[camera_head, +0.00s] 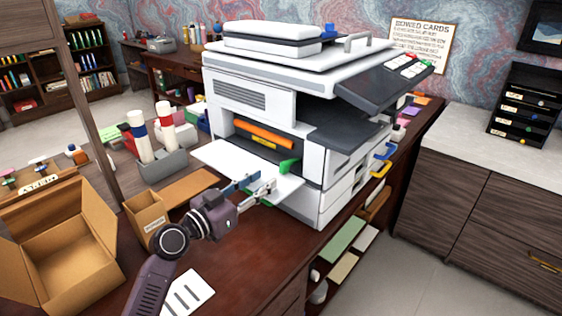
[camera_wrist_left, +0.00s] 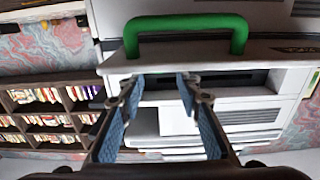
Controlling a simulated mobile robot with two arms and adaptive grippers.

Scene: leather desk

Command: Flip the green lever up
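A white copier (camera_head: 300,75) stands on the dark desk with its front panel (camera_head: 222,160) folded down flat. A green lever (camera_head: 288,166) sticks up inside the opening, beside the panel's right side. A green handle (camera_head: 266,202) is at the panel's front edge, partly hidden by my left gripper (camera_head: 262,183). In the left wrist view a green handle (camera_wrist_left: 187,24) spans the panel edge, just above my fingertips (camera_wrist_left: 160,82). The two blue-padded fingers are apart with nothing between them. I cannot tell whether they touch the panel. My right gripper is not in view.
An orange roller (camera_head: 264,136) lies inside the copier opening. An open cardboard box (camera_head: 62,245), a small carton (camera_head: 147,218) and a grey holder (camera_head: 160,164) with bottles stand left of my left arm. A paper sheet (camera_head: 188,294) lies near the desk's front.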

